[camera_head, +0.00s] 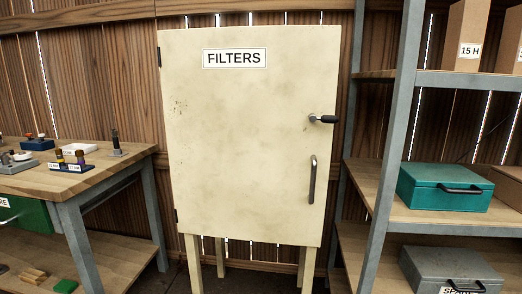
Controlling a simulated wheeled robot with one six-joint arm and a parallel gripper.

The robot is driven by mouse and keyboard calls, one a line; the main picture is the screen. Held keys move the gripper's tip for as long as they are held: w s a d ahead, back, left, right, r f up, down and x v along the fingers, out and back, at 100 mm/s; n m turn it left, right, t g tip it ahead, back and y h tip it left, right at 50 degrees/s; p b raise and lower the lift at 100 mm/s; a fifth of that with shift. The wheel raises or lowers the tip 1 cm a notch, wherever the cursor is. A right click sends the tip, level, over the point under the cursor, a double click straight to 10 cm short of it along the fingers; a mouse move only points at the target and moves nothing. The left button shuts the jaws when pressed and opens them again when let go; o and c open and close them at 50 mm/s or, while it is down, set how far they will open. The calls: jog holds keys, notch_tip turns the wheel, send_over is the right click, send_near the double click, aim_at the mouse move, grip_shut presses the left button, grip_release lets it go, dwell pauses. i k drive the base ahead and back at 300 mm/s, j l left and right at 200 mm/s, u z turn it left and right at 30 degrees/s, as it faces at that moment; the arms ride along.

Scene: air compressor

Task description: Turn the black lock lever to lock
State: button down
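A cream cabinet door (245,150) labelled FILTERS fills the middle of the view and looks closed. A black lock lever (323,119) sits near its upper right edge. A dark vertical pull handle (312,180) is on the door below the lever. Hinges show on the door's left edge. My gripper is not in the view, so its distance to the lever does not show.
A wooden workbench (110,167) with small parts stands at the left. A grey-framed shelf (390,140) at the right holds a teal case (444,188), a grey case (450,271) and cardboard boxes. The shelf's front post stands close to the right of the lever. Nothing blocks the door's front.

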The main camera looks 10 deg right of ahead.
aim_at(325, 119)
jog(key=i+j+z, duration=0.15)
jog(key=i+j, duration=0.2)
jog(key=i, duration=0.2)
jog(key=i+j+z, duration=0.15)
jog(key=i+j, duration=0.25)
jog(key=i, duration=0.15)
